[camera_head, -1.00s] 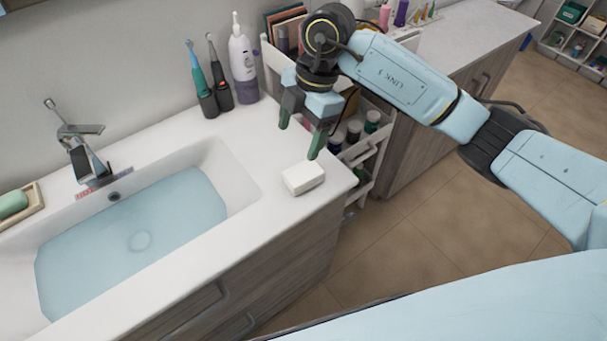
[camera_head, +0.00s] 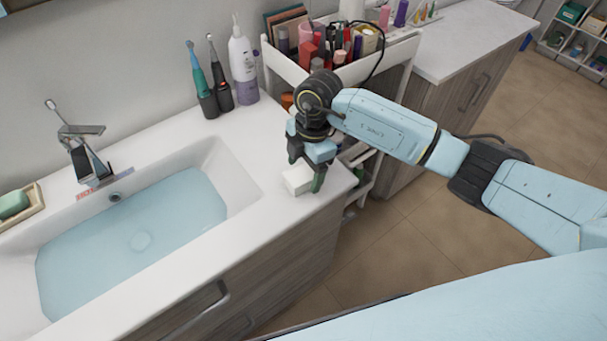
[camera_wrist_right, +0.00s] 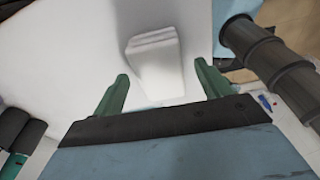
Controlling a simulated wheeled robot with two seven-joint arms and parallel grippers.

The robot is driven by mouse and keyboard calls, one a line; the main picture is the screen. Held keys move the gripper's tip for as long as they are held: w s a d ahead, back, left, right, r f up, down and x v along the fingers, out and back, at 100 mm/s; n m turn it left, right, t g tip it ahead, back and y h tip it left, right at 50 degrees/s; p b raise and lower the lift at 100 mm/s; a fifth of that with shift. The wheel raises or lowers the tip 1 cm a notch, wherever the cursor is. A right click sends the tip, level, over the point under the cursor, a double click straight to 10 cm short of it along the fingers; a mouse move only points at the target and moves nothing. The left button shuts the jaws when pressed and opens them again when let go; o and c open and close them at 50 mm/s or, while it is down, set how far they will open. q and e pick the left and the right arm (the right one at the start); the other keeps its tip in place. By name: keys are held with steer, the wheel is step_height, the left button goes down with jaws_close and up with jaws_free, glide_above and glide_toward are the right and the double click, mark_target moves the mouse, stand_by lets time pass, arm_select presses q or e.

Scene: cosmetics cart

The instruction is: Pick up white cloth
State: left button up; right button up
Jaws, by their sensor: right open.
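The white cloth (camera_head: 297,179) is a small folded block lying on the white counter at the right end of the sink. In the right wrist view the cloth (camera_wrist_right: 155,65) lies ahead of and between the two green fingertips, with a gap on each side. My right gripper (camera_head: 306,176) is open and low over the cloth, pointing down, and its fingers partly hide the cloth in the head view. In the right wrist view the right gripper (camera_wrist_right: 163,85) holds nothing. My left gripper is not in view.
The sink (camera_head: 135,235) holds water to the left. Electric toothbrushes (camera_head: 208,85) and a white bottle (camera_head: 242,65) stand behind. A cart (camera_head: 345,70) with cosmetics stands at the back right. The counter's front edge is close to the cloth.

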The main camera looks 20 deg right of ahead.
mark_target(304, 172)
steer(key=shift+a+f, duration=0.15)
steer(key=shift+f, duration=0.55)
steer(key=shift+f, duration=0.15)
steer(key=c, duration=1.1)
steer(key=shift+o, duration=0.2)
step_height(304, 172, up, 10)
steer(key=shift+r, duration=0.2)
